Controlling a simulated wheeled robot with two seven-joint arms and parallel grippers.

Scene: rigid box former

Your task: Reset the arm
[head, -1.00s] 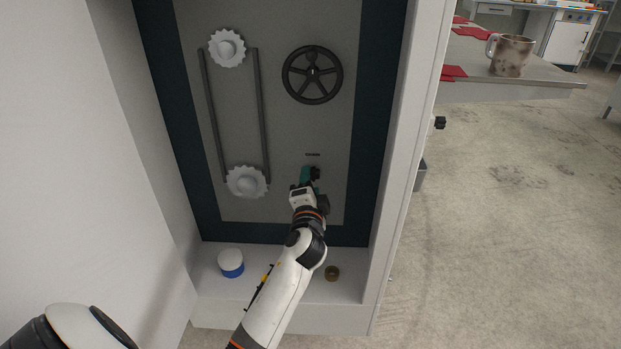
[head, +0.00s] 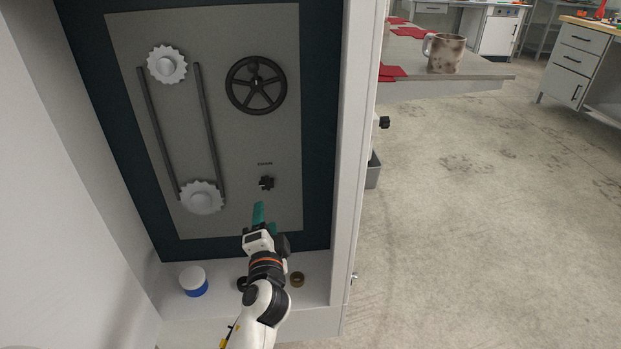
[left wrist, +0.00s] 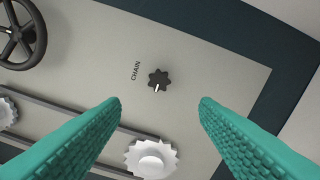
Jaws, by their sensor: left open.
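My left gripper (head: 264,215) has teal fingers and is open and empty, below a small black knob (head: 266,183) on the grey panel (head: 235,125). In the left wrist view the two fingers (left wrist: 160,102) stand wide apart. The knob (left wrist: 158,80) shows beyond and between the fingertips, not touched, next to the label CHAIN (left wrist: 136,71). My left arm rises from the bottom of the head view. My right gripper is not in view.
The panel carries a black handwheel (head: 256,85) and two white sprockets (head: 166,64) (head: 201,197) with dark chain bars. A blue-and-white jar (head: 194,281) and a brown ring (head: 297,279) lie on the cabinet ledge (head: 320,290). Cabinet walls close both sides.

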